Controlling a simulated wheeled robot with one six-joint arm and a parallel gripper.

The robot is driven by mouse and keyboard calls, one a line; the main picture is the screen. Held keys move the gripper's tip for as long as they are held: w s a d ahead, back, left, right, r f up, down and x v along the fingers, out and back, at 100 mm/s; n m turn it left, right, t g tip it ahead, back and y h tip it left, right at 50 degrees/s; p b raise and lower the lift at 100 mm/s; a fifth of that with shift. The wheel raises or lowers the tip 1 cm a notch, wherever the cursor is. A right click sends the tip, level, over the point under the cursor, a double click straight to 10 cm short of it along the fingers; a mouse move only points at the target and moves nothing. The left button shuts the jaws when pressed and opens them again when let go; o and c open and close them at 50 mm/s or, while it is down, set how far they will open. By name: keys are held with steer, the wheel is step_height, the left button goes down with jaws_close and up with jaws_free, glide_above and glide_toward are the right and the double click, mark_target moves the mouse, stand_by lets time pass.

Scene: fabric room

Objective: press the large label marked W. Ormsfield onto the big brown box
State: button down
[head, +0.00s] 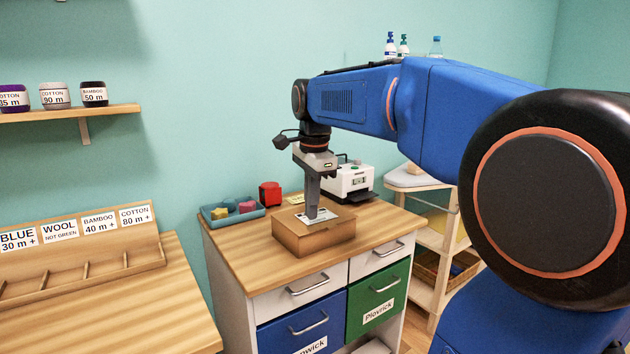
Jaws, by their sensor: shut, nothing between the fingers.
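The big brown box (302,240) sits on the wooden top of the drawer cabinet (240,258), near its middle. A white label (326,216) with dark print lies on the top of the box; its print is too small to read. My gripper (312,216) points straight down at the label with its fingers shut and nothing held. The fingertips appear to touch the label, and they hide its left part.
A blue tray (231,214) with coloured pieces and a red object (270,194) stand behind the box. A white label printer (350,180) stands at the back right. A sorting rack (85,262) is on the left table. The cabinet top's front left is clear.

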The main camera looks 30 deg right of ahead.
steer(key=w+d+r+m+g, duration=0.1)
steer(key=w+d+r+m, duration=0.2)
steer(key=w+d+m, duration=0.5)
steer(key=shift+w+a+f, duration=0.1)
steer(key=shift+a+f, duration=0.1)
steer(key=shift+f, duration=0.85)
steer(key=shift+w+a+f, duration=0.1)
steer(key=shift+a+f, duration=0.05)
steer(key=shift+f, duration=0.95)
steer(key=shift+w+a+f, duration=0.1)
steer(key=shift+a+f, duration=0.1)
steer(key=shift+f, duration=0.85)
steer(key=shift+f, duration=0.65)
step_height(320, 180, up, 7)
